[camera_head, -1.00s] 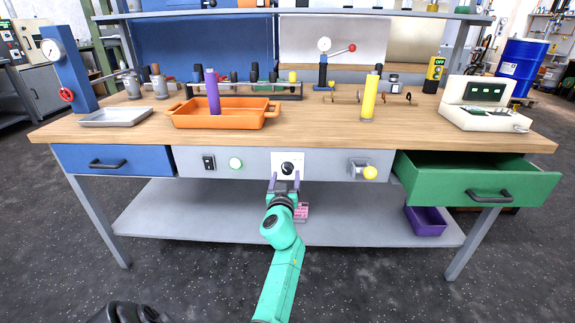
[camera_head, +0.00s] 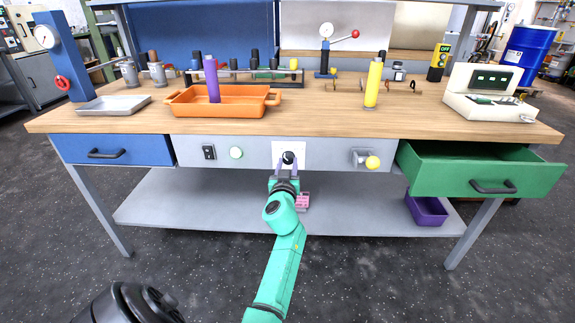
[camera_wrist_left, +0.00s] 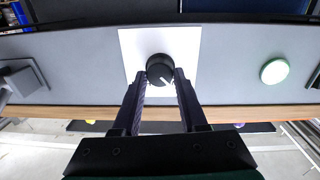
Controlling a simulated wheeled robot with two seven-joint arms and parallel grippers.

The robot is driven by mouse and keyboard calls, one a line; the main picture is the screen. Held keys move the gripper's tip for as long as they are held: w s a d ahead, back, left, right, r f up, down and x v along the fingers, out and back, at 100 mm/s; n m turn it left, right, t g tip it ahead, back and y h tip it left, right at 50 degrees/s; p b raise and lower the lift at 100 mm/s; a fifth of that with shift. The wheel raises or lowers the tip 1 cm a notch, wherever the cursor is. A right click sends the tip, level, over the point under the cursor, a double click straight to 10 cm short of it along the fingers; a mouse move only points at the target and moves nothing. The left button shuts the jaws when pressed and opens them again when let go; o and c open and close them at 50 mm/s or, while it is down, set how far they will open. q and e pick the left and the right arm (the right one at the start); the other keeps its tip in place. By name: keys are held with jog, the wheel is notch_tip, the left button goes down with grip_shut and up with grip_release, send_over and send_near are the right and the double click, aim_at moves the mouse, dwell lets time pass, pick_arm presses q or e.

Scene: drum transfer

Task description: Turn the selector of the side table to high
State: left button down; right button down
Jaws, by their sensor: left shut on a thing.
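The selector is a round black knob (camera_head: 288,157) on a white plate (camera_head: 277,147) in the middle of the side table's grey front panel. My left gripper (camera_head: 287,163), on the teal arm, reaches it from below and in front. In the left wrist view the two dark fingers stand on either side of the knob (camera_wrist_left: 158,66) and are shut on it. A white pointer line on the knob slants toward the lower right in that view. Any markings on the plate are not readable. My right gripper is not in view.
The green drawer (camera_head: 480,173) stands open at right; the blue drawer (camera_head: 110,150) is shut. A lower shelf (camera_head: 200,205) lies under the arm.

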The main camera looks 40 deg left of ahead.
pick_arm(q)
jog(key=m, duration=0.7)
jog(key=shift+m, duration=0.4)
jog(key=shift+m+g, duration=0.3)
jog(key=shift+m, duration=0.7)
jog(key=m, duration=0.2)
jog(key=shift+r+m, duration=0.1)
jog(key=shift+m, duration=0.2)
jog(key=shift+m+p, duration=0.3)
jog(key=shift+m, duration=1.1)
jog(key=shift+m+p, duration=0.35)
jog(key=shift+m, duration=0.45)
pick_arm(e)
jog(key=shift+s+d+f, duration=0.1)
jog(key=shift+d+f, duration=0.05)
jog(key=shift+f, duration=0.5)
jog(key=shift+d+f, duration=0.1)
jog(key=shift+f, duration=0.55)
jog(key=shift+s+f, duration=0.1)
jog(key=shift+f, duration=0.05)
